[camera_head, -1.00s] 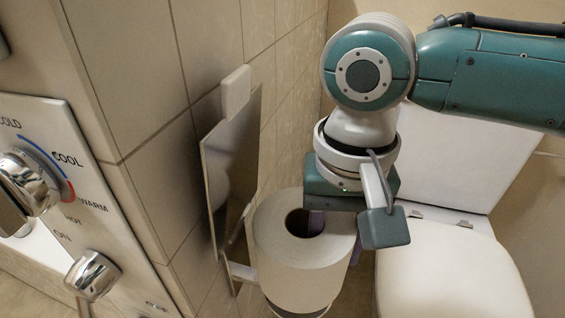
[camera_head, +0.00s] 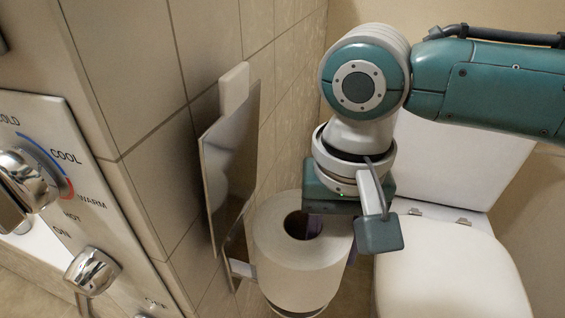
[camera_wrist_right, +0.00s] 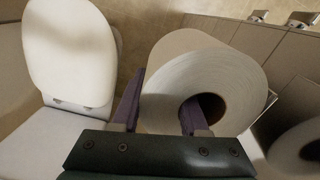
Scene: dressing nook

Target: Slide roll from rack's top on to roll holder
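The white toilet roll (camera_head: 285,262) stands upright beside the tiled wall, its core hole facing up; it also shows in the right wrist view (camera_wrist_right: 225,85). My right gripper (camera_wrist_right: 165,112) has one purple finger in the core and the other outside, with the roll's wall between them; it appears shut on it. A pale bar (camera_head: 240,269) juts from the wall side beside the roll, probably part of the roll holder. A rounded edge (camera_head: 300,311) shows below the roll; whether this is the rack, and whether the roll touches it, I cannot tell. My left gripper is out of view.
A shiny plate (camera_head: 228,165) with a pale block (camera_head: 234,90) on top is on the wall, close left of the roll. A shower control panel (camera_head: 120,265) with metal knobs is at the left. The toilet (camera_head: 455,270) stands close right.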

